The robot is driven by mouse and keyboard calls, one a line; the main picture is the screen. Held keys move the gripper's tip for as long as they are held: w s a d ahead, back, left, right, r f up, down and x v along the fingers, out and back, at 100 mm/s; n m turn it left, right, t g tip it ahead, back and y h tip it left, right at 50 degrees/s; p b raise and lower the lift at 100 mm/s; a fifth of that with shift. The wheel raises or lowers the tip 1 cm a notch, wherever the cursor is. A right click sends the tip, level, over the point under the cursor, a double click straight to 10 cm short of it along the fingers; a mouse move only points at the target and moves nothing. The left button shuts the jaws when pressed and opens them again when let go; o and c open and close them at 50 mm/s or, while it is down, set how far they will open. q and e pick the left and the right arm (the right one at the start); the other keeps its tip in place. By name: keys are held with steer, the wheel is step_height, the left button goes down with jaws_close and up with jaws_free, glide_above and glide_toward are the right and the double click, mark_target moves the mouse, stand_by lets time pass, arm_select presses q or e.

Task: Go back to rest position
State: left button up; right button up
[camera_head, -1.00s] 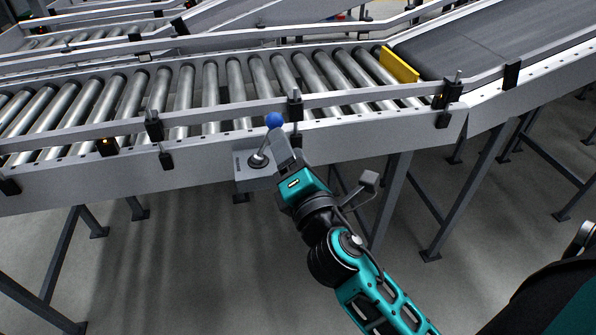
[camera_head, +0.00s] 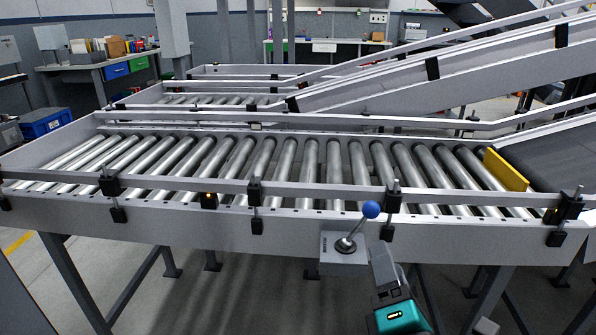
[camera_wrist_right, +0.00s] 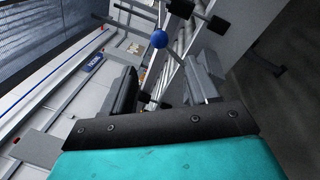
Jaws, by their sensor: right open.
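My right gripper (camera_head: 380,262) is at the lower right of the head view, just right of and below a lever with a blue ball knob (camera_head: 370,209). The lever stands tilted to the right on a grey control box (camera_head: 343,258) fixed to the conveyor's front side. In the right wrist view the two fingers (camera_wrist_right: 165,88) are apart with nothing between them, and the blue knob (camera_wrist_right: 159,39) shows beyond them. The knob appears apart from the fingers. My left gripper is not in view.
The roller conveyor (camera_head: 250,223) spans the head view in front of me. A yellow plate (camera_head: 506,170) stands at its right end beside a dark belt (camera_head: 562,165). A workbench with bins (camera_head: 100,62) and a blue crate (camera_head: 45,122) are at the back left.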

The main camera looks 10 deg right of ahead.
steer(key=s+a+f+m+g+y, duration=0.2)
steer(key=f+m+g, duration=0.1)
steer(key=f+m, duration=0.35)
steer(key=s+a+f+m+g+y, duration=0.2)
steer(key=s+f+m+g, duration=0.1)
steer(key=f+m, duration=0.4)
steer(key=s+a+f+m+g+y, duration=0.1)
steer(key=s+f+m+g+y, duration=0.1)
steer(key=f+m, duration=0.55)
arm_select(q)
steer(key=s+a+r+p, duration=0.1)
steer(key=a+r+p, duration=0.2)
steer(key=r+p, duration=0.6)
steer(key=p, duration=0.5)
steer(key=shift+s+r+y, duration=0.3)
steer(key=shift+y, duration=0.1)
arm_select(e)
step_height(320, 180, up, 8)
steer(key=s+d+n, duration=0.1)
steer(key=d, duration=0.1)
steer(key=shift+s+d+h, duration=0.15)
steer(key=shift+d+h, duration=0.05)
steer(key=shift+h, duration=0.1)
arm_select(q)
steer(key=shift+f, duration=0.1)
